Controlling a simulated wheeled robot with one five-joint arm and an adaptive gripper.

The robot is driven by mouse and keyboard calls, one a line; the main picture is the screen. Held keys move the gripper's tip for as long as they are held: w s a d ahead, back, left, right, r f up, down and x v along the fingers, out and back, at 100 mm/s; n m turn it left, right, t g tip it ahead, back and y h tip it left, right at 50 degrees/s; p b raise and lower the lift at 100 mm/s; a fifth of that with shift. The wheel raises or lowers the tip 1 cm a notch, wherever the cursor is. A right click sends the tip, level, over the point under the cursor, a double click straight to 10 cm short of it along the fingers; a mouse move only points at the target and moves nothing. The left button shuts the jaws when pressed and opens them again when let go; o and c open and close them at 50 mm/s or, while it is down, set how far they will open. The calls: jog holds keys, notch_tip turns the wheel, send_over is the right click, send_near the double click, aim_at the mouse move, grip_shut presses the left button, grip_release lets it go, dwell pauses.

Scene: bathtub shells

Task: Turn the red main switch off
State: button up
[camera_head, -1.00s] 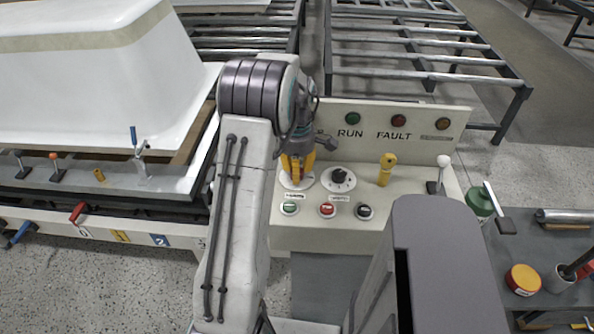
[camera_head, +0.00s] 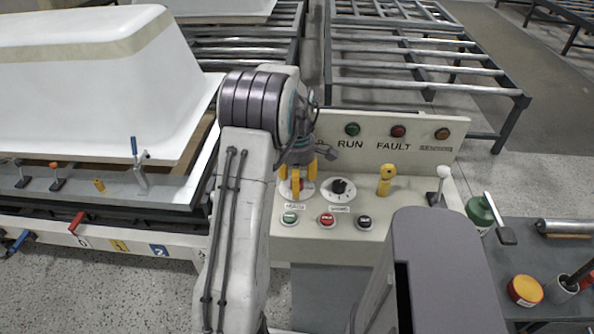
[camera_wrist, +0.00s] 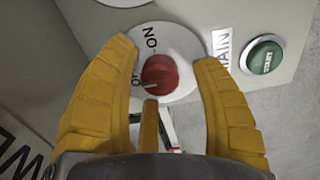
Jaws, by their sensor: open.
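The red main switch (camera_wrist: 160,75) is a round red knob on a white disc marked ON and OFF, beside a label reading MAIN. In the wrist view, its pale pointer line lies toward the OFF lettering side. My gripper (camera_wrist: 165,75) has its yellow fingers open on both sides of the knob, with a third finger below it; I cannot tell whether any finger touches it. In the head view, my gripper (camera_head: 296,183) is over the left end of the control panel (camera_head: 390,215), hiding the knob. Part of the white disc shows around the fingers.
A black rotary selector (camera_head: 339,188) sits just right of my gripper. Green (camera_head: 289,218), red (camera_head: 327,220) and black (camera_head: 364,222) push buttons line the front. A yellow knob (camera_head: 385,178) and a white-tipped lever (camera_head: 441,180) stand farther right. The lamp board (camera_head: 400,140) rises behind.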

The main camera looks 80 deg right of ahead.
notch_tip(320, 180, up, 12)
jog(key=shift+f, duration=0.15)
dwell(0.4)
dwell(0.8)
